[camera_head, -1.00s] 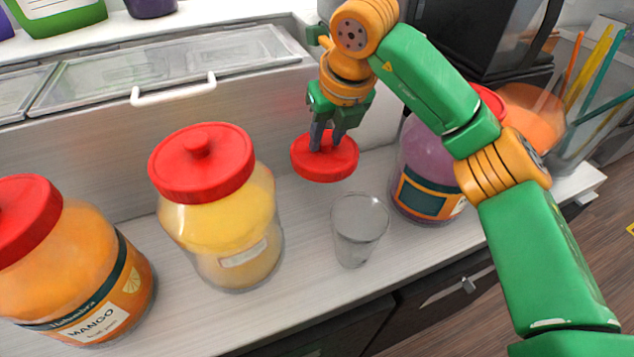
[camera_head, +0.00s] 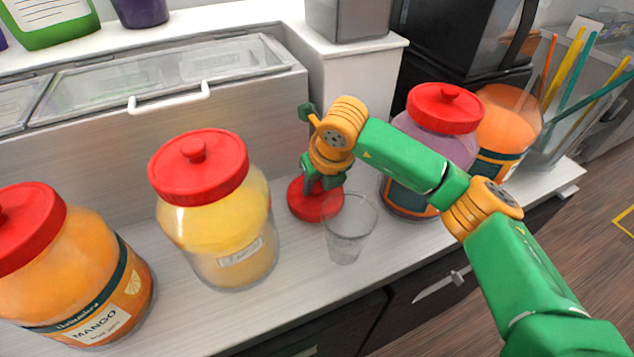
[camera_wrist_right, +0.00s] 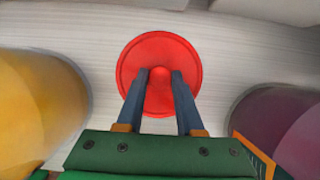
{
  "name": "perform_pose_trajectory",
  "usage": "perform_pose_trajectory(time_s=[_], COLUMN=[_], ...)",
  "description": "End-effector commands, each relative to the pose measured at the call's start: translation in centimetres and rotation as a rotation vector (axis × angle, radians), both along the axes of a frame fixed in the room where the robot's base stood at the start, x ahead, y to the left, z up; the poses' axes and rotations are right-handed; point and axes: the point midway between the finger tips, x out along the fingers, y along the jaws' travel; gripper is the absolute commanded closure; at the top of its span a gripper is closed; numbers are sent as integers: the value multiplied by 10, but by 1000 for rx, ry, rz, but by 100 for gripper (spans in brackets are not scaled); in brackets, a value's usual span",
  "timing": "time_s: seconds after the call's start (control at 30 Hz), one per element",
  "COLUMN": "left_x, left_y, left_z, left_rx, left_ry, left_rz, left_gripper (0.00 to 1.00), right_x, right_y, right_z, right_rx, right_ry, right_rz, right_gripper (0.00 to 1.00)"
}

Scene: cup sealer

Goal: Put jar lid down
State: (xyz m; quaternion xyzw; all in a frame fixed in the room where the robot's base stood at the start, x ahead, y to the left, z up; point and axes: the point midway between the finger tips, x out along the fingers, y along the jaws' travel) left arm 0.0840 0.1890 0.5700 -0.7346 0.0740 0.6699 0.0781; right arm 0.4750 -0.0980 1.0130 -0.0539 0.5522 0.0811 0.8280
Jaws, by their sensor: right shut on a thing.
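The red jar lid (camera_head: 312,203) is at counter level behind the clear cup in the head view; I cannot tell whether it touches the counter. My right gripper (camera_head: 322,184) points down at it, its fingers on either side of the lid's knob. In the right wrist view, the lid (camera_wrist_right: 158,55) lies flat between the two fingers of the right gripper (camera_wrist_right: 160,75), which are shut on the knob. My left gripper is not in view.
A clear cup (camera_head: 347,235) stands just in front of the lid. A yellow jar (camera_head: 232,235) with a red lid is on the left, beside a mango jar (camera_head: 95,275). A purple jar (camera_head: 455,150) stands on the right. The white counter (camera_head: 290,290) has bare room in front.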

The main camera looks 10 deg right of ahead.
Motion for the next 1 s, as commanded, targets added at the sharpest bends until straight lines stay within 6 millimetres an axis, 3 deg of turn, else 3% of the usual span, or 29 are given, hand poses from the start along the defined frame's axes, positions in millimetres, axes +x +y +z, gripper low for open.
perform_pose_trajectory(time_s=[0.03,0.1,0.13,0.47,0.57,0.8,1.0], left_x=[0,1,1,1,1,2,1], left_y=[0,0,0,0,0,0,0], left_z=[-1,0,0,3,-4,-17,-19], left_rx=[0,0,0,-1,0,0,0], left_ry=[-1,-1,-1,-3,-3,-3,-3], left_rz=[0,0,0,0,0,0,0], left_gripper=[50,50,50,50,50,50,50], right_x=[0,0,0,-1,-8,-32,-44], right_y=[0,0,0,0,-2,-6,-9], right_z=[-1,0,0,8,24,84,111], right_rx=[0,0,0,0,1,0,-1], right_ry=[0,0,1,-1,-5,-6,1], right_rz=[0,0,0,0,0,0,-1], right_gripper=[56,37,34,34,34,34,34])
